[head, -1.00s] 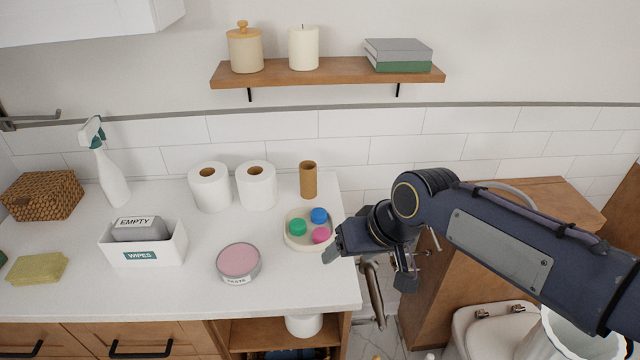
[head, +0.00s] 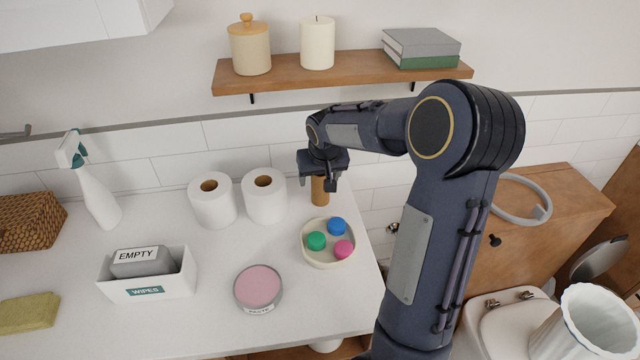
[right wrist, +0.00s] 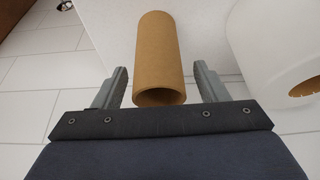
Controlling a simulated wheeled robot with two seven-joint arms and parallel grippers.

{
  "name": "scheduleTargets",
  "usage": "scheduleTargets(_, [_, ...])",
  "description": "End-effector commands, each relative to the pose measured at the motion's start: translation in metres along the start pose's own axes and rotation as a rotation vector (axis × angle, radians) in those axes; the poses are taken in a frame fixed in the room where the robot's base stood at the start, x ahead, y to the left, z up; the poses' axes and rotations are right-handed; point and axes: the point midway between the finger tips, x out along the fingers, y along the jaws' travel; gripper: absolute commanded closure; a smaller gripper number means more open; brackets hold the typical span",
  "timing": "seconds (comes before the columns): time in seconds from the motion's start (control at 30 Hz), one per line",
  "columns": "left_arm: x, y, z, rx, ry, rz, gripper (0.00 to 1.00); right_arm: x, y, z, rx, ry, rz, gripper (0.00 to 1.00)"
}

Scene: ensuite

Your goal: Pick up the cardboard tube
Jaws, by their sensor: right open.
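The brown cardboard tube (head: 320,192) stands upright on the white counter, right of two toilet rolls. My right gripper (head: 321,180) is above it and hides its top in the head view. In the right wrist view the tube (right wrist: 160,55) lies between the two open fingers (right wrist: 160,88), with a gap on each side. Its near open end is level with the fingertips or close to it; I cannot tell how far the fingers reach down along it. My left gripper is not in view.
Toilet rolls (head: 213,200) (head: 264,196) stand close to the left of the tube. A round dish (head: 325,262) with coloured pieces sits in front of it. The counter's right edge is near.

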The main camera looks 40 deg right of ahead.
Motion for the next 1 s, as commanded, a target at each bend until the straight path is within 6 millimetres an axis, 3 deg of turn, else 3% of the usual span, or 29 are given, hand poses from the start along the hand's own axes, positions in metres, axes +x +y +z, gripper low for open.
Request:
scheduleTargets(0.1, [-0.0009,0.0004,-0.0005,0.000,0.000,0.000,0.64,0.0092,0.0006,0.0005,0.001,-0.001,0.000,0.33])
scheduleTargets(0.33, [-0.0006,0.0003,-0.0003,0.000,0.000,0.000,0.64,0.0102,0.0003,0.0005,0.000,0.000,0.000,0.33])
scheduleTargets(0.7, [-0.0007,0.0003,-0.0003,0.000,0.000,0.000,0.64,0.0099,0.0002,0.0005,0.000,0.000,-0.001,0.80])
scheduleTargets(1.0, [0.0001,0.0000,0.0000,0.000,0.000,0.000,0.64,0.0074,0.0001,-0.0009,0.000,0.002,-0.001,0.80])
